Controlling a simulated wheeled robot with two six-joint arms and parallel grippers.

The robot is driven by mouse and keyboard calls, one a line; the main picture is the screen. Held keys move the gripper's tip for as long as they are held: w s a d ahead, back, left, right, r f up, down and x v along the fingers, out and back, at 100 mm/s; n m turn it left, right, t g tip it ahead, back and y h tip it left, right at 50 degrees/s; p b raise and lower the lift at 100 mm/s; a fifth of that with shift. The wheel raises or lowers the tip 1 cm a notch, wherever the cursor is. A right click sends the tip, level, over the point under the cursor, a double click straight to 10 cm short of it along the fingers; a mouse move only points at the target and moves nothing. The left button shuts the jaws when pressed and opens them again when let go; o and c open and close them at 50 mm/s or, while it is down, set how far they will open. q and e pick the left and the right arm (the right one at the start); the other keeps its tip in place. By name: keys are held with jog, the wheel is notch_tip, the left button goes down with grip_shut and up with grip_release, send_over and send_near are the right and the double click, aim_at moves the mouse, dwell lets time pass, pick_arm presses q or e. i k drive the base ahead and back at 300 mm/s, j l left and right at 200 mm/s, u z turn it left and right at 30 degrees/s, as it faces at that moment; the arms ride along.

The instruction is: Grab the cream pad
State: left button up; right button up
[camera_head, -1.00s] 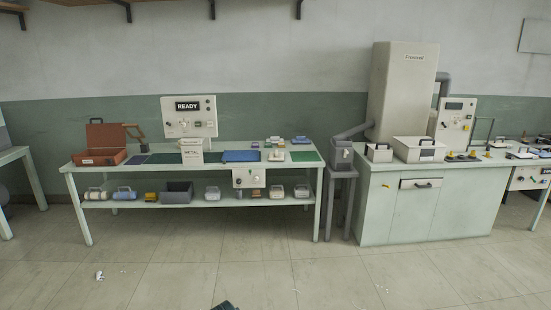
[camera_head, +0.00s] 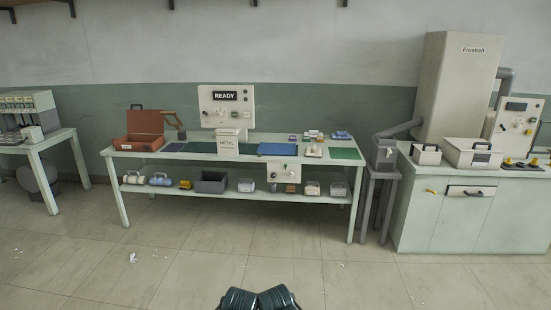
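A small cream pad-like piece (camera_head: 313,151) lies on the top of the long pale green table, right of the blue mat (camera_head: 277,149) and left of the green mat (camera_head: 345,154). It is too small to tell for certain that it is the cream pad. Something small and reddish seems to lie on or against it. Two dark ribbed parts of mine show at the bottom middle edge, far from the table. No gripper fingers can be made out.
The long table (camera_head: 135,155) stands across the floor, with a lower shelf of bins and small cases. The floor in front is mostly clear.

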aim_at(313, 152)
jog(key=i+l+z, duration=0.45)
jog(key=i, duration=0.3)
jog(key=i+z, duration=0.4)
jog(key=i, duration=0.3)
jog(key=i+u, duration=0.1)
jog(key=i, duration=0.85)
jog(key=i+l+u, duration=0.1)
jog(key=i, duration=0.8)
jog(key=i+l+u, duration=0.2)
jog(key=i, duration=0.25)
jog(key=i+l+u, duration=0.25)
jog(key=i, duration=0.15)
